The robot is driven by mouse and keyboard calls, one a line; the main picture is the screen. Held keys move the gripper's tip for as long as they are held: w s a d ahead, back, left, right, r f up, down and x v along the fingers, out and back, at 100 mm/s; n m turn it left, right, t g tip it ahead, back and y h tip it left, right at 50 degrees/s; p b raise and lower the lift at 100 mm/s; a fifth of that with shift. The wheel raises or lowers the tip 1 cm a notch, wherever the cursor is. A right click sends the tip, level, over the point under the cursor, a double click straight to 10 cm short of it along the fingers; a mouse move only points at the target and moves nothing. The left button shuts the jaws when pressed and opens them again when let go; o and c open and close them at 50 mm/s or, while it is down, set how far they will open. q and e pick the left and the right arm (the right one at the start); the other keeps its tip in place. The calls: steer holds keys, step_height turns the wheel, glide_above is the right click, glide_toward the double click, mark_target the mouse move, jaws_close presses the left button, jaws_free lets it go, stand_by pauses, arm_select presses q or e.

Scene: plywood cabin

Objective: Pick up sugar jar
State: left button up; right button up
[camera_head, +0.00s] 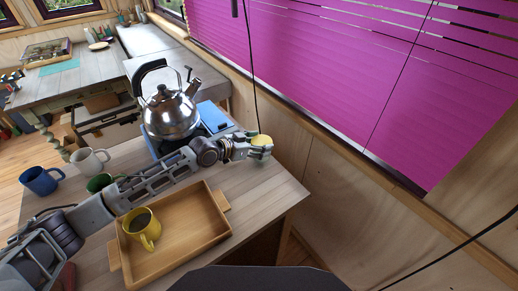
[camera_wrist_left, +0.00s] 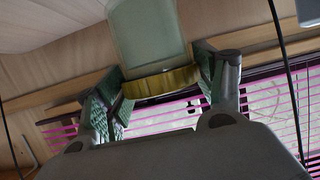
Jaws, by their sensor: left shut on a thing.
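The sugar jar (camera_wrist_left: 147,32) is a pale glass jar with a gold lid (camera_wrist_left: 160,83). In the left wrist view the jar is between the two green-padded fingers of my left gripper (camera_wrist_left: 160,76), which is shut on it around the lid. In the head view the jar's yellowish lid (camera_head: 262,140) shows at the end of my left arm, by my left gripper (camera_head: 257,149), near the table's right edge. The gripper hides much of the jar there, and I cannot tell whether its base touches the table. My right gripper is not in view.
A steel kettle (camera_head: 171,113) stands behind my left arm. A wooden tray (camera_head: 190,255) with a yellow mug (camera_head: 143,229) lies in front. White (camera_head: 90,161), blue (camera_head: 40,181) and green (camera_head: 98,183) mugs stand at left. The wall and magenta blind (camera_head: 330,70) are close at right.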

arm_select(q)
step_height(320, 180, up, 8)
steer(key=shift+f+b, duration=0.2)
steer(key=shift+b, duration=0.2)
steer(key=shift+f, duration=0.1)
stand_by(0.4)
steer(key=shift+s+d+f, duration=0.1)
steer(key=shift+s+f, duration=0.2)
steer(key=shift+f, duration=0.15)
steer(key=shift+s+d+f, duration=0.35)
steer(key=shift+f, duration=0.1)
steer(key=shift+s+f, duration=0.1)
